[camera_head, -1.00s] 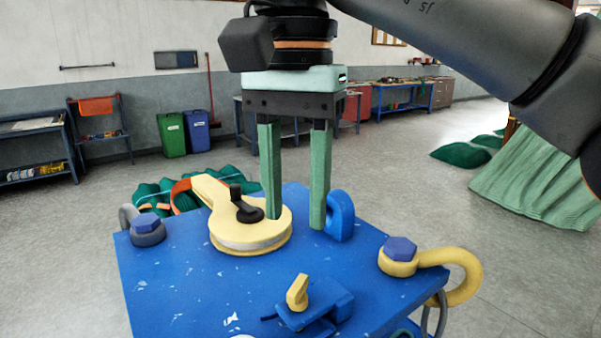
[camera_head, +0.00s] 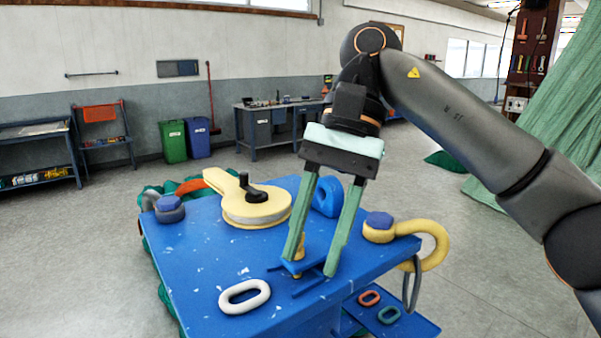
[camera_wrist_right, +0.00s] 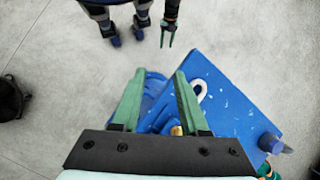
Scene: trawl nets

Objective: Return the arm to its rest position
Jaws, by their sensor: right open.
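My right gripper (camera_head: 311,262) is open and empty. Its two green fingers point down, tilted, over the front right of the blue workbench top (camera_head: 190,265). In the right wrist view the same open fingers (camera_wrist_right: 161,75) frame part of the blue bench. My left gripper (camera_wrist_right: 167,38) shows small at the top of that view, its green fingers apart and empty. It is not in the head view.
On the bench are a yellow pulley block (camera_head: 257,208), a blue shackle (camera_head: 327,198), a yellow shackle (camera_head: 432,243), a grey shackle (camera_head: 169,210) and a white link (camera_head: 244,296). Two small links lie on a lower shelf (camera_head: 405,322). Green netting hangs at right (camera_head: 525,130). Floor around is clear.

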